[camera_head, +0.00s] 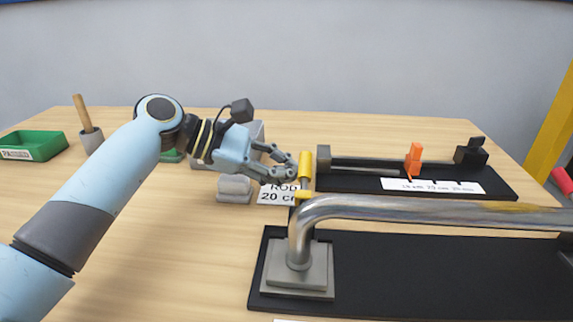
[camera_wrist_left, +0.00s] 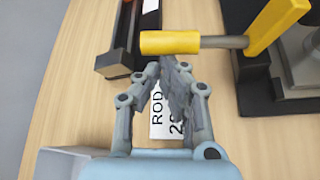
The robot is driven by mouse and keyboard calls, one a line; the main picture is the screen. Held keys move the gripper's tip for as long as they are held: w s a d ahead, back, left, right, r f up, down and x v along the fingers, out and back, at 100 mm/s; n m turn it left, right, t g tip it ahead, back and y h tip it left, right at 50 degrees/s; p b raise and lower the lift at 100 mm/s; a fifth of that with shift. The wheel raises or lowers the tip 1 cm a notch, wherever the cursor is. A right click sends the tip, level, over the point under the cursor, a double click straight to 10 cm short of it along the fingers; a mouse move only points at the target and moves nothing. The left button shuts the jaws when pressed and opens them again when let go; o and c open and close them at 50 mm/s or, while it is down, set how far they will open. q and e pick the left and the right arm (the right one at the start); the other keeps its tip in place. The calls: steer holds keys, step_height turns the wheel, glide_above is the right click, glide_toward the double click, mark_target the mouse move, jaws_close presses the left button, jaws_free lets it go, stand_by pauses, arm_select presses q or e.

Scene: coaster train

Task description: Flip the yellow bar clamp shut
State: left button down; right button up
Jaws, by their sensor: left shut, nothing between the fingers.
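The yellow bar clamp shows in the head view as an upright yellow handle (camera_head: 306,166) on a grey rod, with a yellow lower part (camera_head: 305,195) beside the bent metal pipe (camera_head: 400,208). In the left wrist view the yellow handle (camera_wrist_left: 170,43) lies across, just beyond my fingertips, and its rod runs to a yellow bar (camera_wrist_left: 276,24) at the right. My left gripper (camera_head: 290,170) is shut and empty, with its fingertips close to the handle. In the wrist view my left gripper (camera_wrist_left: 168,66) shows fingertips near the handle; contact is unclear. My right gripper is not in view.
A black base (camera_head: 420,280) carries the pipe. Behind it stands a black gauge board (camera_head: 350,180) with an orange slider (camera_head: 414,160). A label reading ROD 20 (camera_head: 277,193) lies near a grey block (camera_head: 234,188). A green tray (camera_head: 35,145) is far left.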

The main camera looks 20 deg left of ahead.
mark_target(303, 155)
arm_select(q)
steer(key=shift+s+r+m+t+p, duration=0.15)
steer(key=shift+r+m+t+p, duration=0.2)
steer(key=shift+r+p, duration=0.35)
steer(key=shift+s+d+r+m+t+p, duration=0.1)
steer(key=shift+s+r+m+t+p, duration=0.1)
steer(key=shift+r+m+t+p, duration=0.4)
steer(key=shift+s+d+r+m+t, duration=0.1)
steer(key=shift+s+r+m+t, duration=0.4)
steer(key=shift+r+m+t, duration=0.3)
steer(key=shift+s+d+r+m+t+h+b, duration=0.15)
steer(key=shift+s+r+m+t+h+b, duration=0.35)
steer(key=shift+m+b, duration=0.55)
steer(key=shift+s+d+r+m+t+h+b, duration=0.15)
steer(key=shift+s+r+m+t+b, duration=0.3)
steer(key=shift+s+m+b, duration=0.6)
steer(key=shift+s+d+r+m+t+h+b, duration=0.1)
steer(key=shift+s+r+m+t+h+b, duration=0.35)
steer(key=shift+b, duration=0.95)
